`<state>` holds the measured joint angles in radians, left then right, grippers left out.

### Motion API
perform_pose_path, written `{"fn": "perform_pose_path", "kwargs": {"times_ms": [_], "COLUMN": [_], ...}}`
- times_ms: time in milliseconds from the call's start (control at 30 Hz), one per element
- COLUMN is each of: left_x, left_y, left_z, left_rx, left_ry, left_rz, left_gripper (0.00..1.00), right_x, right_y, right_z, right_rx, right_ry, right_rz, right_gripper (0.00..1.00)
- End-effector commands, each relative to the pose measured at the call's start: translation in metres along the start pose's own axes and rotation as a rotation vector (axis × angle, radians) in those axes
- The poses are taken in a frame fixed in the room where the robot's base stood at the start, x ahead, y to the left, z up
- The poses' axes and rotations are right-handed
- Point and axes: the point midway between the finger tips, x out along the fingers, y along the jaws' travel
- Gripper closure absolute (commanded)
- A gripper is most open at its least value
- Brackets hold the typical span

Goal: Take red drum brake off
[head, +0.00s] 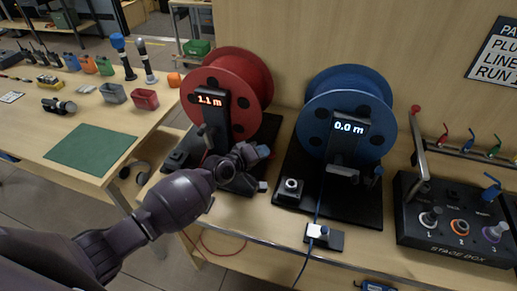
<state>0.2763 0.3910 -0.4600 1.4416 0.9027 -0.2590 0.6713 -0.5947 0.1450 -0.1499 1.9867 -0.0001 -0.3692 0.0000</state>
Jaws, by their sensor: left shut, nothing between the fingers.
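The red cable drum (252,72) stands upright on a black base, with a display (211,100) reading 1.1 m. A small grey lever-like part (204,131) shows low at the drum's front; I cannot tell if it is the brake. My left gripper (262,170) is just in front of the red drum's base, right of that part. It is shut and empty. My arm and gripper hide part of the base, so any brake part behind them is hidden. My right gripper is out of view.
A blue drum (349,85) reading 0.0 m stands close to the right, its cable running to a connector (320,233) at the front edge. A stage box (455,222) is farther right. A side table with a green mat (92,149) and several small items is left.

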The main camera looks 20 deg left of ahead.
Motion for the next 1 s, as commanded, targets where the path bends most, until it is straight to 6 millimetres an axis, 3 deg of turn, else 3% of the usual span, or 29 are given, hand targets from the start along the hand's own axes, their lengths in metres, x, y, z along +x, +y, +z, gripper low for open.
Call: {"fn": "perform_pose_path", "kwargs": {"times_ms": [333, 1000], "left_x": [0.004, 0.003], "left_y": [-0.001, 0.003], "left_z": [0.006, 0.007], "left_rx": [0.000, -0.001], "left_ry": [-0.001, -0.004], "left_rz": [-0.001, 0.000], "left_gripper": [1.00, 1.00], "right_x": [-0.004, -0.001], "right_y": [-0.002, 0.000], "right_z": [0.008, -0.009], "right_rx": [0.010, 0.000], "right_ry": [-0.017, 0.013], "right_rz": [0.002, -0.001], "right_gripper": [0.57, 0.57]}}
